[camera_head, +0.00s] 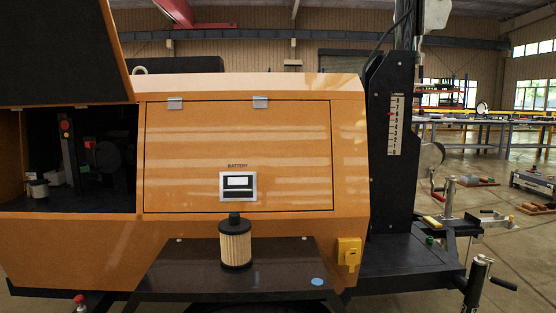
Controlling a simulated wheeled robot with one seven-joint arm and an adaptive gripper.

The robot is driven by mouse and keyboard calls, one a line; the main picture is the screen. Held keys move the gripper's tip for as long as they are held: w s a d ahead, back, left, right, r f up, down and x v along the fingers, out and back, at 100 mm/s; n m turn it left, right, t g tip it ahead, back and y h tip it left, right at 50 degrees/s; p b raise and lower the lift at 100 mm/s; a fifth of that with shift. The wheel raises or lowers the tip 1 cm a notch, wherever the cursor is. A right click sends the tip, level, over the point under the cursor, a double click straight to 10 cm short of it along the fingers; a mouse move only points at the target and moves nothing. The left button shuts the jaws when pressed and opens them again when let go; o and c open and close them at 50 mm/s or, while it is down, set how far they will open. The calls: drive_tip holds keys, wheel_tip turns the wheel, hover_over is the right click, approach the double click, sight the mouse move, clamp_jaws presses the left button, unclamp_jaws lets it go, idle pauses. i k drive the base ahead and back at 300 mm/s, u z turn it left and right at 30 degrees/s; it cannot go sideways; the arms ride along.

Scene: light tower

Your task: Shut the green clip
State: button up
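A small green part (84,169) shows inside the open compartment at the left, just below a small red part. Another small green part (430,240) sits at the foot of the black mast on the right. Both are too small to tell which is the clip, or whether either is open or shut. My gripper is not in view.
The orange housing (190,250) has a shut battery door (290,150) in its middle. A raised dark lid (60,50) hangs over the open compartment (110,205). A tan ribbed filter (235,246) stands on the dark front shelf (285,265). A jack (477,285) stands at the lower right.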

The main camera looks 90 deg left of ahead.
sight(83, 169)
drive_tip(key=u, duration=4.6)
